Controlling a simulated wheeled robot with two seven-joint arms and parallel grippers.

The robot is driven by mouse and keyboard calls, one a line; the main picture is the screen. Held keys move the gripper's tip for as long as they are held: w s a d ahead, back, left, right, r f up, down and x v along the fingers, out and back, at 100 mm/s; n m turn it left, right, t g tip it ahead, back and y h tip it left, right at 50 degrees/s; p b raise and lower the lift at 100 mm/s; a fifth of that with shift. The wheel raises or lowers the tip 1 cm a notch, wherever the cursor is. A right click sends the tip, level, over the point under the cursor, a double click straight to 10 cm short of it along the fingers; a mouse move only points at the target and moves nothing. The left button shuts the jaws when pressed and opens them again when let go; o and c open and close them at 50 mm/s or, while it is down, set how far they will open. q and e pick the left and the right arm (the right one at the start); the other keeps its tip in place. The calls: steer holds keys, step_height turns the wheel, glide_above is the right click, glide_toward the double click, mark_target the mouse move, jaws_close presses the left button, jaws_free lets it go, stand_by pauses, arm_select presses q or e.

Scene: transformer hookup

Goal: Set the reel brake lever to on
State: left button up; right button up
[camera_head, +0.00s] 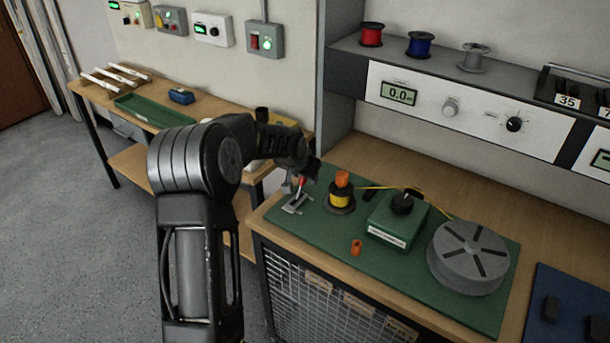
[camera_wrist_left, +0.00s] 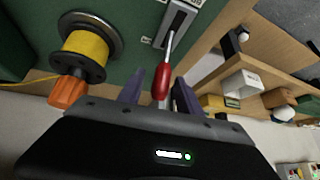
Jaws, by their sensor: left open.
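The reel brake lever (camera_wrist_left: 162,79) has a red grip on a metal rod that rises from a slotted metal base (camera_wrist_left: 178,22). In the head view the lever's red grip (camera_head: 301,182) shows just below my left gripper (camera_head: 301,172), above its base (camera_head: 295,203) on the green mat. In the left wrist view the red grip lies between the two fingers of my left gripper (camera_wrist_left: 160,92), which is open with a gap on both sides. I cannot tell whether the fingers touch the grip. The base's markings are too small to read. My right gripper is not in view.
A yellow wire reel (camera_head: 341,196) with an orange cap stands close beside the lever. A green box (camera_head: 397,222) with a black knob, a grey slotted disc (camera_head: 468,256) and a small orange piece (camera_head: 356,247) share the mat (camera_head: 322,230). A shelf (camera_head: 440,70) overhangs the bench.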

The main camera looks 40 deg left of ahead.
arm_select(q)
steer(key=b+v, duration=0.1)
steer(key=v, duration=0.6)
steer(key=shift+s+r+b, duration=0.25)
steer(key=shift+r+b, duration=0.05)
